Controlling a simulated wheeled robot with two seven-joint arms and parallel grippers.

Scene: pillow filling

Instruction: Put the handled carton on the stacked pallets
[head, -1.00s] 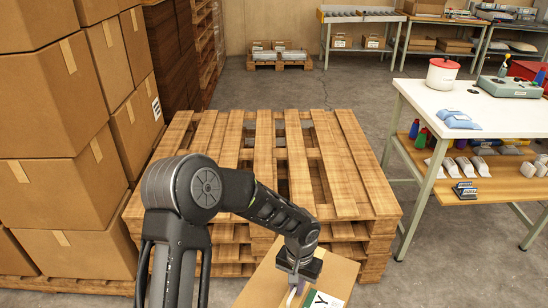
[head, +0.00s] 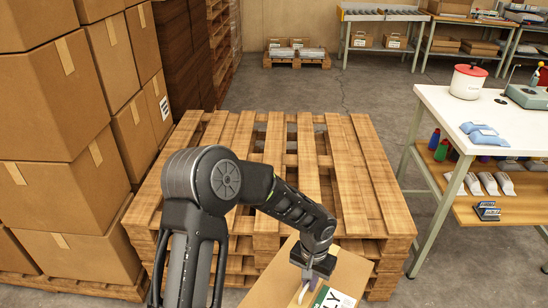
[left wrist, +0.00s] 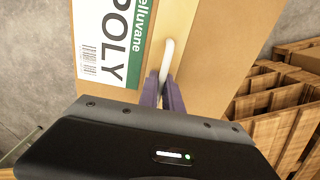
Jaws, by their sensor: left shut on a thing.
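The handled carton (head: 345,275) is brown cardboard with a label and a white handle (left wrist: 167,60). It hangs at the near edge of the stacked pallets (head: 262,150), in front of them and low in the head view. In the left wrist view the carton (left wrist: 205,50) fills the upper middle, its label reading "POLY". My left gripper (head: 308,277) is shut on the white handle; its purple fingers (left wrist: 165,95) pinch it in the wrist view. The pallets' slatted top is empty. The carton's lower part is cut off by the picture edge. My right gripper is not in view.
Tall stacks of brown boxes (head: 70,140) stand close on the left of the pallets. A white-topped workbench (head: 490,110) stands on the right. Bare concrete floor (head: 300,88) lies beyond the pallets, with a loaded low pallet (head: 296,62) at the back.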

